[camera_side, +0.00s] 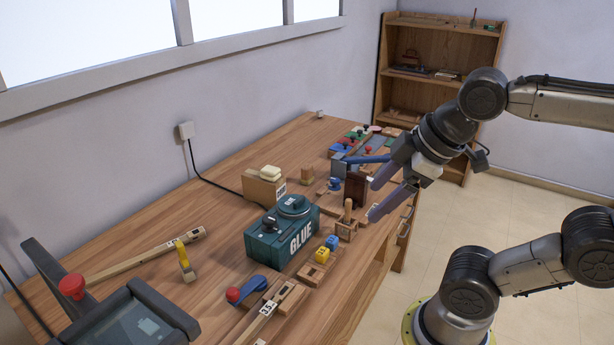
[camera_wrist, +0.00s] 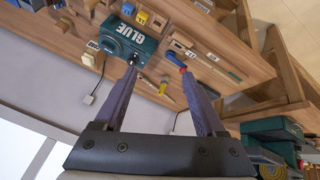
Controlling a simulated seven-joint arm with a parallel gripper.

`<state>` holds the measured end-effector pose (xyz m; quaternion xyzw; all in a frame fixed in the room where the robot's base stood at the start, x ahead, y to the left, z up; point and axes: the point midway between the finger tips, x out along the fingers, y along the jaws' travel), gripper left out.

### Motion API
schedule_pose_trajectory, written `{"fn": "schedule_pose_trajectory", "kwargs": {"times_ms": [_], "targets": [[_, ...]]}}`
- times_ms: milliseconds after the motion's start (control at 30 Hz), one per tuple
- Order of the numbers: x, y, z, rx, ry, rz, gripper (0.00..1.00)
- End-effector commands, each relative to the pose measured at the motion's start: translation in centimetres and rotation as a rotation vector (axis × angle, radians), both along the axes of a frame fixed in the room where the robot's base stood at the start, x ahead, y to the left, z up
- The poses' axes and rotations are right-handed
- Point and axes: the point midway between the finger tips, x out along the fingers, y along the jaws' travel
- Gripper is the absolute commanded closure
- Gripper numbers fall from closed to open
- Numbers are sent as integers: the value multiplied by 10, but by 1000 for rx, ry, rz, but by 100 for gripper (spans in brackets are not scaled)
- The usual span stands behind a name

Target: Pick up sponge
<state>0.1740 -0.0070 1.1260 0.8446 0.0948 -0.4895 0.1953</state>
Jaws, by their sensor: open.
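In the wrist view, a small pale patch beyond the GLUE box seems to be the sponge (camera_wrist: 88,60). My gripper (camera_side: 375,198) is open and empty above the bench's right edge, well to the right of the sponge. In the wrist view its fingers (camera_wrist: 158,70) are spread apart with nothing between them.
The teal GLUE box (camera_side: 282,238) stands mid-bench, between the sponge and the front edge. A dark brown block (camera_side: 356,188), a wooden-handled tool (camera_side: 347,218) and blue and yellow cubes (camera_side: 331,243) stand near the front edge. A black cord runs behind the tan box.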

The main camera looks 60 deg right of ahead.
Motion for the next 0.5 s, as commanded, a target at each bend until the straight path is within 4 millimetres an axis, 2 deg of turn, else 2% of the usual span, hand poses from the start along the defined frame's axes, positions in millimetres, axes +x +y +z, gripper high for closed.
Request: {"fn": "schedule_pose_trajectory", "kwargs": {"times_ms": [33, 167, 300, 500], "targets": [[10, -2, 16, -51, -11, 66, 28], [43, -13, 58, -209, -11, 245, 28], [89, -32, 97, -378, 24, 421, 28], [164, -66, 132, -574, 115, 628, 28]]}}
